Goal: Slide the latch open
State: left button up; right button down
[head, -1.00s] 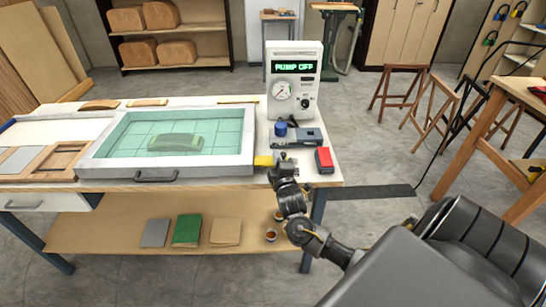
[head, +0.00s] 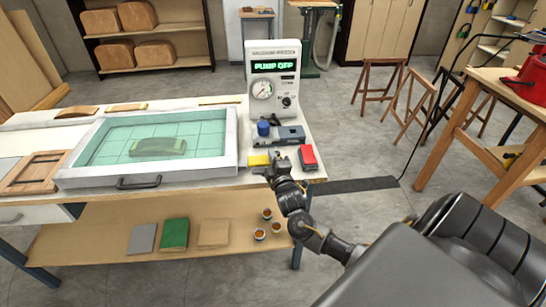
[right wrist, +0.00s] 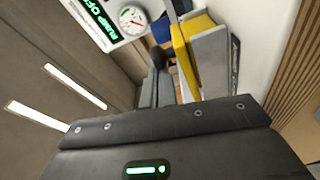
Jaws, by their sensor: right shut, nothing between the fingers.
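A yellow block (head: 258,160), which looks like the latch's sliding part, sits on the table to the right of the glazed press frame (head: 232,165), with a small gap between them. It also shows in the right wrist view (right wrist: 186,55) beside a grey plate. My right gripper (head: 280,162) is shut and empty, low over the tabletop just right of the yellow block. Whether it touches the block I cannot tell. In the right wrist view its dark fingers (right wrist: 158,85) are just left of the block. My left gripper is not in view.
A red box (head: 308,157) stands close to the right of my right gripper. Behind it are a grey tool (head: 290,135), a blue jar (head: 263,128) and the pump unit (head: 272,82) reading PUMP OFF.

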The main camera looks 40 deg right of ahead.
aim_at(261, 162)
jog(key=shift+w+a+r, duration=0.2)
jog(key=shift+a+r, duration=0.05)
jog(key=shift+w+a+r+p, duration=0.2)
jog(key=shift+w+a+p, duration=0.35)
jog(key=shift+a, duration=0.1)
jog(key=shift+w+a+r+p, duration=0.2)
jog(key=shift+w+a+p, duration=0.3)
jog(key=shift+a, duration=0.1)
jog(key=shift+s+a+f+b, duration=0.45)
jog(key=shift+s+f+b, duration=0.15)
jog(key=shift+s, duration=0.1)
jog(key=v, duration=0.8)
jog(key=shift+s+r+b, duration=0.25)
jog(key=shift+r+b, duration=0.1)
jog(key=shift+b, duration=0.1)
jog(key=shift+d, duration=0.1)
